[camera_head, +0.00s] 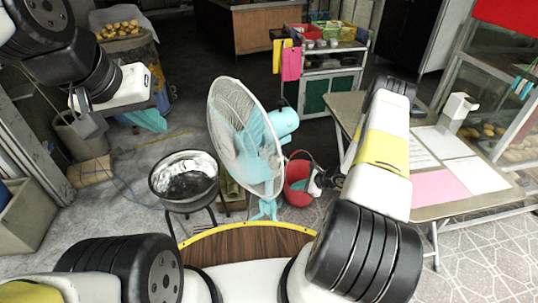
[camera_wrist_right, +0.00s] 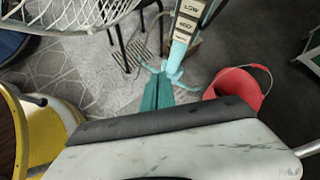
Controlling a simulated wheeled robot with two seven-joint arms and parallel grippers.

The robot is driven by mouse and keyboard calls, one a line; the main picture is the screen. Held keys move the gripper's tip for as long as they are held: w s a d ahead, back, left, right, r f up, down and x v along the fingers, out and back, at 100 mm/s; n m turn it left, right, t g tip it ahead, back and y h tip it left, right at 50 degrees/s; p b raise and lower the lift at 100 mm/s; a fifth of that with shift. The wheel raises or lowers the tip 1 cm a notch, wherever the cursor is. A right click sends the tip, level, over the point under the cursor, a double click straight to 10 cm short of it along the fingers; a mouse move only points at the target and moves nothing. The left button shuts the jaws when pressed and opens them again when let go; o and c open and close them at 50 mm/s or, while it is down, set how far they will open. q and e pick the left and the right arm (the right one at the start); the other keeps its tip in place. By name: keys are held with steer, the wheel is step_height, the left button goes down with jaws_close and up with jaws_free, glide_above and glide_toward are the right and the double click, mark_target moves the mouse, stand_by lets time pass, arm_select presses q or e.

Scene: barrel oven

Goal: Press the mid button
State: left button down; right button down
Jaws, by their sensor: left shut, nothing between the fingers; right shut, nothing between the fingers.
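A white and teal standing fan (camera_head: 245,135) stands mid-view in the head view, its round wire cage turned left. In the right wrist view its control post (camera_wrist_right: 187,25) carries labelled buttons; LOW and MID are legible at the top. The mid button (camera_wrist_right: 186,26) sits below LOW in the picture. My right gripper (camera_head: 314,184) is shut and empty, to the right of the fan, apart from the buttons. Its teal fingers show in the right wrist view (camera_wrist_right: 159,76), below the buttons in the picture. My left gripper (camera_head: 88,125) is shut and empty, far left of the fan.
A red bucket (camera_head: 296,192) stands right of the fan. A metal bowl on a stand (camera_head: 184,178) is to its left. A table with papers (camera_head: 447,187) lies right, beneath my right arm. A tool cart (camera_head: 322,85) stands behind. Grey floor is open behind the fan.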

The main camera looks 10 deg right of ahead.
stand_by(0.3)
steer(key=w+a, duration=0.4)
steer(key=w, duration=0.3)
steer(key=shift+w+a, duration=0.3)
steer(key=shift+w, duration=0.1)
stand_by(1.9)
steer(key=shift+w+a, duration=0.2)
steer(key=shift+w, duration=0.05)
steer(key=shift+w+a, duration=0.2)
steer(key=shift+w, duration=0.2)
stand_by(0.6)
stand_by(0.4)
steer(key=shift+s+d, duration=0.4)
steer(key=shift+s, duration=0.4)
steer(key=shift+s+d, duration=0.45)
steer(key=shift+s, duration=0.25)
steer(key=shift+s+d, duration=0.4)
steer(key=shift+s, duration=0.3)
steer(key=shift+s+d, duration=0.45)
steer(key=shift+s, duration=0.25)
